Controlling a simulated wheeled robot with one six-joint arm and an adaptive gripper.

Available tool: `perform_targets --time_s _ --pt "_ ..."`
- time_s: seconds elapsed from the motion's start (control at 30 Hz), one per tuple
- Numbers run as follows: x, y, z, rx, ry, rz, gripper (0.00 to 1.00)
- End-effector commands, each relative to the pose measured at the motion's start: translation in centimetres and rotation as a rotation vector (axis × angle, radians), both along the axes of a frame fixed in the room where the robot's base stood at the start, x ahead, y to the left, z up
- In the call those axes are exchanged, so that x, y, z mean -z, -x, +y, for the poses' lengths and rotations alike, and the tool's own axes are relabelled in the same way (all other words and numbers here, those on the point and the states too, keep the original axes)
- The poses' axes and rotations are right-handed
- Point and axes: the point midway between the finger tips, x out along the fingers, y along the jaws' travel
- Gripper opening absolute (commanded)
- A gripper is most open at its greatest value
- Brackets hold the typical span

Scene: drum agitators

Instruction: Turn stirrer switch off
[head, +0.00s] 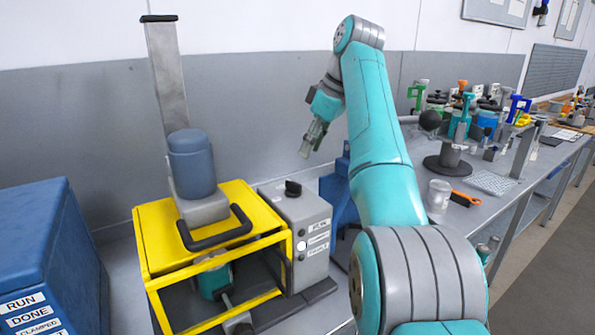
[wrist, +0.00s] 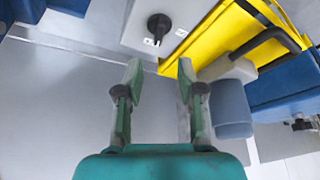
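The stirrer is a yellow frame (head: 205,225) with a blue-grey motor (head: 192,162) on top, at left centre in the head view. Beside it stands a grey control box (head: 305,215) with a black rotary switch (head: 292,188) on its top face and labels and round buttons on its front. The switch also shows in the wrist view (wrist: 158,26), beyond the fingertips and a little left of centre. My gripper (head: 308,140) is above and slightly right of the box in the head view, apart from it. In the wrist view its fingers (wrist: 160,75) are spread, with nothing between them.
A blue box (head: 45,250) with labels including RUN and DONE stands at the left. A tall grey column (head: 165,75) rises behind the motor. A bench (head: 490,185) crowded with tools and clamps runs along the right. The grey wall is behind the stirrer.

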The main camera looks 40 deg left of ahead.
Motion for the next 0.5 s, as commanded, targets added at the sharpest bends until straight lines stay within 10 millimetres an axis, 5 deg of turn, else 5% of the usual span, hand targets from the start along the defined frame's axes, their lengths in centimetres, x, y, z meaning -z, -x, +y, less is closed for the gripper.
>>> perform_targets --time_s 0.5 --pt "6.8 0.4 2.8 -0.001 0.001 0.002 0.39"
